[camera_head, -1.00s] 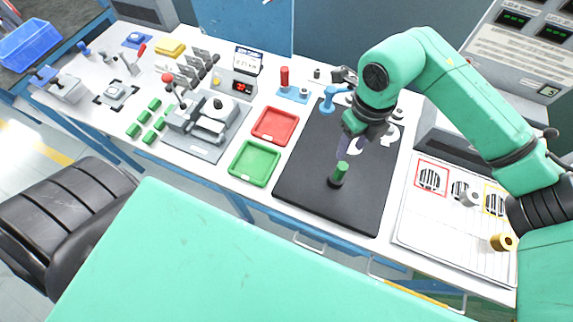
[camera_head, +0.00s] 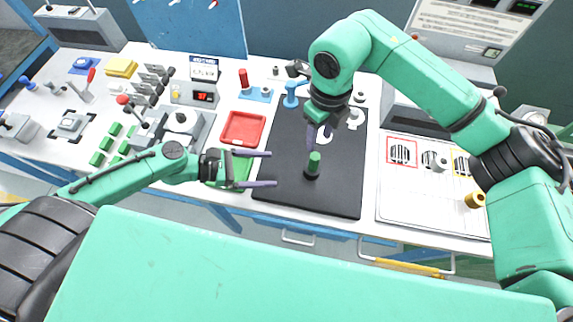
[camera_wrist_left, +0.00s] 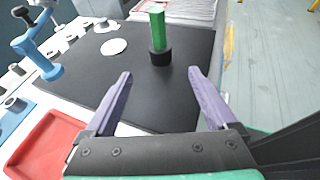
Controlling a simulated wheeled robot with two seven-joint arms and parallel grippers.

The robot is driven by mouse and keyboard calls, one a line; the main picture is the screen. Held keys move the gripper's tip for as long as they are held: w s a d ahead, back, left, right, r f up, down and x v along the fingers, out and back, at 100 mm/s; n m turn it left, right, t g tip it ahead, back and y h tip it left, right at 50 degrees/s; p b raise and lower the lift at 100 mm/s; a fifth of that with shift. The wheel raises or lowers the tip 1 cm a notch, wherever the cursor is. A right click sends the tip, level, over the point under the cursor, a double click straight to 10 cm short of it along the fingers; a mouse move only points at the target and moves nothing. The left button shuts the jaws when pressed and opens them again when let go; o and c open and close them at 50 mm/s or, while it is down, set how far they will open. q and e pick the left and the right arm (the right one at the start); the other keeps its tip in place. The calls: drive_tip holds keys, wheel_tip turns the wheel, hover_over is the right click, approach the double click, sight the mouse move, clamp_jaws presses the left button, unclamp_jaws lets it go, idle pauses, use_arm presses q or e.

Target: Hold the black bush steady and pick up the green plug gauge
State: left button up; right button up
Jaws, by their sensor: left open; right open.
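The green plug gauge (camera_head: 314,160) stands upright in the black bush (camera_head: 312,173) on the black mat (camera_head: 270,191). In the left wrist view the green plug gauge (camera_wrist_left: 157,28) rises from the black bush (camera_wrist_left: 160,57), ahead of and between my open fingers. My left gripper (camera_head: 272,169) is open and empty, low over the left part of the mat, apart from the bush. My right gripper (camera_head: 317,138) is open, pointing down just above the plug gauge.
A red tray (camera_head: 242,141) and a green tray (camera_head: 247,163) lie left of the mat; my left gripper covers part of the green one. A blue stand (camera_head: 291,93) is at the mat's back edge. A white panel (camera_head: 400,205) with coloured frames lies to the right.

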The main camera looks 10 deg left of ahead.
sight(305, 169)
use_arm(q)
drive_tip(key=x, duration=1.4)
drive_tip(key=shift+w+d+f, duration=0.1)
drive_tip(key=shift+w+d, duration=0.05)
drive_tip(key=shift+d, duration=0.15)
clamp_jaws()
use_arm(e)
drive_tip(key=shift+o, duration=1.4)
drive_tip(key=shift+w+r, duration=0.1)
drive_tip(key=shift+r, duration=0.05)
drive_tip(key=shift+n, duration=0.7)
wheel_tip(305, 169, down, 10)
drive_tip(key=shift+f, duration=0.2)
